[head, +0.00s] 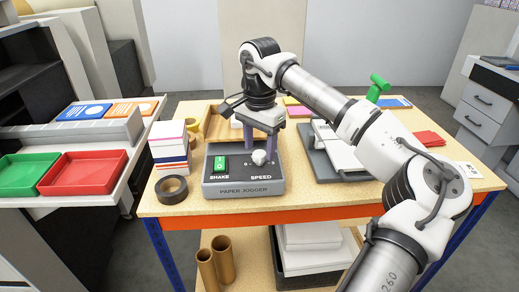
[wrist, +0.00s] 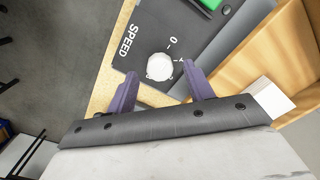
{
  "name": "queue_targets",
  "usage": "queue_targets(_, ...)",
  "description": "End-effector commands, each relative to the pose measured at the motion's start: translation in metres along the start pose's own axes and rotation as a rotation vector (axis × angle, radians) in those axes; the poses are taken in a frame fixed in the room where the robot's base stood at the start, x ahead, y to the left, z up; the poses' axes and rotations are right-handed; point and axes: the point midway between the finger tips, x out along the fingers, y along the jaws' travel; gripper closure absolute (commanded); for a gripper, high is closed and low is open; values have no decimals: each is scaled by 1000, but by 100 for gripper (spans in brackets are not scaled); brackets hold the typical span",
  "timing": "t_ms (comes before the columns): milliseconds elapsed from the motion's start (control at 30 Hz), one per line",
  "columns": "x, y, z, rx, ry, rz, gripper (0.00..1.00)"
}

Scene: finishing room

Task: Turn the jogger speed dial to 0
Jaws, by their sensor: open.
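The paper jogger (head: 230,190) is a grey box at the table's front edge, with a green SHAKE switch (head: 220,163) on the left and a white speed dial (head: 259,157) on the right. In the wrist view the dial (wrist: 160,67) is a pale round knob beside the word SPEED. A 0 mark is visible near it; another mark is partly hidden by a finger. I cannot tell where the dial points. My gripper (head: 262,145) points down above the dial, open and empty. In the wrist view its purple fingertips (wrist: 161,76) are on either side of the dial, apparently clear of it.
A tape roll (head: 172,188) and a stack of paper pads (head: 170,145) stand left of the jogger. A wooden tray (head: 206,132) is behind it. A grey device with a green handle (head: 378,84) is to the right. Red and green trays sit on the left bench.

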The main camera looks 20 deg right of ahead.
Motion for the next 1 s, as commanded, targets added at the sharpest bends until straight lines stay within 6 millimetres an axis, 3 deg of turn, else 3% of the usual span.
queue_targets(300, -72, -1, 1, 0, 4, -3, 48)
queue_targets(500, -108, -1, 0, 0, 3, -1, 48)
queue_targets(700, -122, 0, 0, -1, 2, -2, 48)
queue_targets(1000, -122, 0, 0, -2, 1, -1, 48)
